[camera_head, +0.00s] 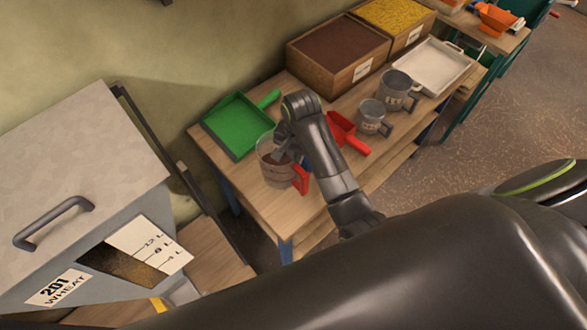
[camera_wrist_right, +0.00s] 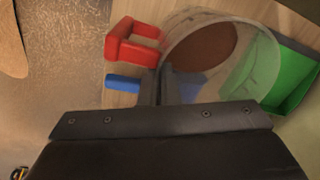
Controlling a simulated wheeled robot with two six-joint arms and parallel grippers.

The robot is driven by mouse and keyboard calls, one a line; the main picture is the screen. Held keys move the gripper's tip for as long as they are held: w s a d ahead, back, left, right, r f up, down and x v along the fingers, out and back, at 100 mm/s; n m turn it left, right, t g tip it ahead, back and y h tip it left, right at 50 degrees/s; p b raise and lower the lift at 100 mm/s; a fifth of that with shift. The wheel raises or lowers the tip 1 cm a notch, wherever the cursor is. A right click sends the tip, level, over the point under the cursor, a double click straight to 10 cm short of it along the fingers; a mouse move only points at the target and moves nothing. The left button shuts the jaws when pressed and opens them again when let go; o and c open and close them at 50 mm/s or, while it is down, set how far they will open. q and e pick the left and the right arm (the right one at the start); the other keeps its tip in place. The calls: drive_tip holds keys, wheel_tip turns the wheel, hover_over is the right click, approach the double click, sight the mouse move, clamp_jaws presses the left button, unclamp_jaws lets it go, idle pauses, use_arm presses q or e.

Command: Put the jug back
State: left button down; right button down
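The jug (camera_head: 277,172) is clear, with a red handle (camera_head: 301,180) and brown contents. It appears upright at the wooden table's near left part; I cannot tell whether it touches the table top. My right gripper (camera_head: 283,150) is at the jug's upper rim. In the right wrist view, the jug (camera_wrist_right: 232,62) is right of the fingers, and its red handle (camera_wrist_right: 133,42) is to the upper left. The narrow fingers (camera_wrist_right: 167,84) are close together with the jug's wall between them. My left gripper is not in view.
A green tray-like scoop (camera_head: 236,127) lies behind the jug. A red scoop (camera_head: 345,132) and two grey measuring cups (camera_head: 372,116) (camera_head: 397,90) are to the right. Grain boxes (camera_head: 338,62) and a white tray (camera_head: 432,67) stand farther back. A grey wheat bin (camera_head: 75,180) is left.

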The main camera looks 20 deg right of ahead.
drive_tip(key=shift+w+f, duration=0.1)
drive_tip(key=shift+f, duration=0.3)
wheel_tip(320, 180, down, 3)
drive_tip(key=shift+f+p, duration=0.15)
drive_tip(key=shift+p, duration=0.3)
drive_tip(key=shift+f, duration=0.45)
drive_tip(key=c, duration=2.1)
unclamp_jaws()
drive_tip(key=shift+f, duration=0.1)
drive_tip(key=o, duration=0.4)
